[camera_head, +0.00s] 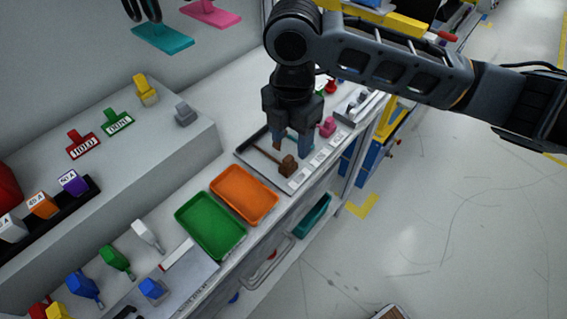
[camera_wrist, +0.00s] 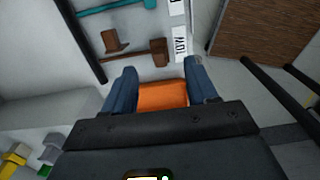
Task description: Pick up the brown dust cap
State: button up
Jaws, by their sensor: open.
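The brown dust cap (camera_wrist: 115,42) is a small brown piece with a raised tab. It lies in the upper left of the wrist view, beside a brown mallet-shaped piece (camera_wrist: 158,52). In the head view that mallet-shaped piece (camera_head: 288,166) lies on the grey tray, and the cap (camera_head: 277,145) shows only partly beside my gripper's fingers. My gripper (camera_head: 291,150) points down over the tray. It is open and empty, with its two blue fingers (camera_wrist: 165,84) apart. The cap is outside the gap between them in the wrist view.
The grey tray (camera_head: 243,155) has a dark raised rim and white labels on one side. An orange tray (camera_head: 243,193) and a green tray (camera_head: 210,226) stand nearby. A pink piece (camera_head: 327,127) lies close to the gripper. A raised grey ledge (camera_head: 150,150) runs along the left.

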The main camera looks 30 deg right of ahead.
aim_at(290, 157)
jog(key=shift+f+p, duration=0.35)
jog(key=shift+f, duration=3.15)
jog(key=shift+a, duration=0.1)
grip_shut()
